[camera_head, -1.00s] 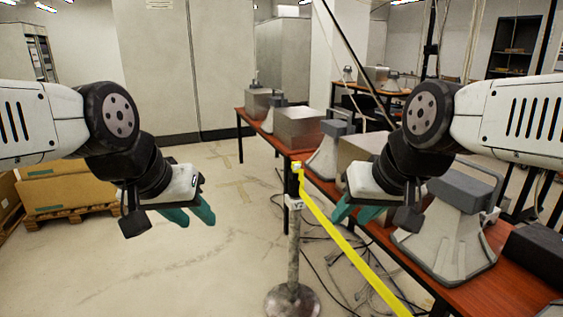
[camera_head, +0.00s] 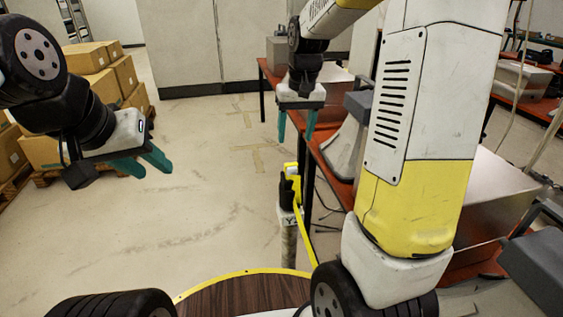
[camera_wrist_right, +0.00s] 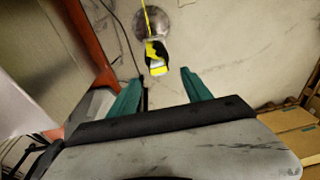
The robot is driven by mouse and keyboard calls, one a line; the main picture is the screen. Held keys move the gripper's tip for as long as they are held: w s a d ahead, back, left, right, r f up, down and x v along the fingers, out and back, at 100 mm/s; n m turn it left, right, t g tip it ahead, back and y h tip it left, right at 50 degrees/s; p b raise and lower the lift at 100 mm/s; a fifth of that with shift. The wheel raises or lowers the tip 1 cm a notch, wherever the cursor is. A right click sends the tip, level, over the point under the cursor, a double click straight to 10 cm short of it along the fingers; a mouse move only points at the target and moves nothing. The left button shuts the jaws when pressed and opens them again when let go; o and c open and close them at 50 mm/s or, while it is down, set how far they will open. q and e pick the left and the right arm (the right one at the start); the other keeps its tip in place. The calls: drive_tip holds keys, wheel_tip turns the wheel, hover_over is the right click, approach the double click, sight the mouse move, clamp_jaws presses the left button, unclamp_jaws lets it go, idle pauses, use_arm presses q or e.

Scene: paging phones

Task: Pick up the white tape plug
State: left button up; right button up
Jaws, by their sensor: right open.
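The tape plug (camera_head: 291,170), with yellow and pale parts, sits at the black top of a grey metal post (camera_head: 288,240). Yellow tape (camera_head: 307,236) runs down from it. In the right wrist view the plug (camera_wrist_right: 156,66) shows near the top centre, in line with the gap between the fingers. My right gripper (camera_head: 297,138) is open and empty, pointing down above the post top, apart from the plug. It also shows in the right wrist view (camera_wrist_right: 161,78). My left gripper (camera_head: 154,171) is open and empty, in the air at the left.
A red-brown table (camera_head: 335,178) with metal boxes and grey devices stands right of the post, close to my right arm. Cardboard boxes (camera_head: 88,70) on pallets stand at the left. The floor (camera_head: 200,150) between is clear.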

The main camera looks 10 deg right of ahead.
drive_tip(key=g, duration=0.1)
hover_over(291, 164)
drive_tip(key=shift+h, duration=0.3)
drive_tip(key=f, duration=0.6)
drive_tip(key=shift+w+d, duration=0.2)
drive_tip(key=f, duration=0.7)
drive_tip(key=shift+s+a+f, duration=0.1)
drive_tip(key=shift+a+f, duration=0.1)
drive_tip(key=shift+f, duration=0.1)
clamp_jaws()
